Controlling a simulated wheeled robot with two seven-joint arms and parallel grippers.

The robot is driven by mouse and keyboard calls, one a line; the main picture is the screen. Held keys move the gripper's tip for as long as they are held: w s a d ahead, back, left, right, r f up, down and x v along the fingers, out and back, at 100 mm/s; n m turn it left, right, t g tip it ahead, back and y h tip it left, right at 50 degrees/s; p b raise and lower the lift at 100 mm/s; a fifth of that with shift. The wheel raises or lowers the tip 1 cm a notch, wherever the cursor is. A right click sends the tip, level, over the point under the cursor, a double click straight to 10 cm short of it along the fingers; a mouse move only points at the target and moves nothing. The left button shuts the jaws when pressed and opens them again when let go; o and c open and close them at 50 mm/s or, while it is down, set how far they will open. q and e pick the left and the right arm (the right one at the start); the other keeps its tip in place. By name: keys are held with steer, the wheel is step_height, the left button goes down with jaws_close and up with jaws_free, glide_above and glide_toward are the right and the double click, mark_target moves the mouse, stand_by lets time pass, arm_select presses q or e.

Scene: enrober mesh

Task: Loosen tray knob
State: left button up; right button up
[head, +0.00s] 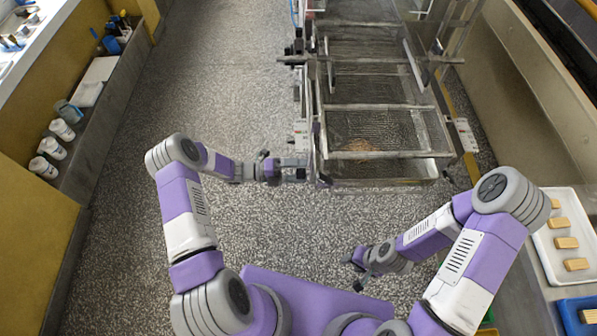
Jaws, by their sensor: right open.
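The enrober (385,110) is a long metal frame with wire mesh, running away from me at the upper middle. Its near end holds a shallow metal tray (405,168) under the mesh, with a small brown patch seen through the wires. My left gripper (308,170) reaches in from the left and its tip is at the near left corner of the frame. The tray knob cannot be made out there; the gripper may hide it. I cannot tell whether the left jaws are open or touching anything. My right gripper (350,272) is open and empty over the floor, nearer me.
A white tray (549,238) with several yellow bars and a blue tray (572,318) are on the right-hand counter. A left-hand ledge holds white tubs (52,148) and cloths. The speckled floor (230,90) left of the enrober is clear.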

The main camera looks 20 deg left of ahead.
arm_select(q)
steer(key=shift+s+f, duration=0.1)
steer(key=shift+a, duration=0.1)
steer(key=v, duration=0.7)
steer(key=shift+s+a, duration=0.1)
steer(key=shift+a, duration=0.05)
stand_by(0.4)
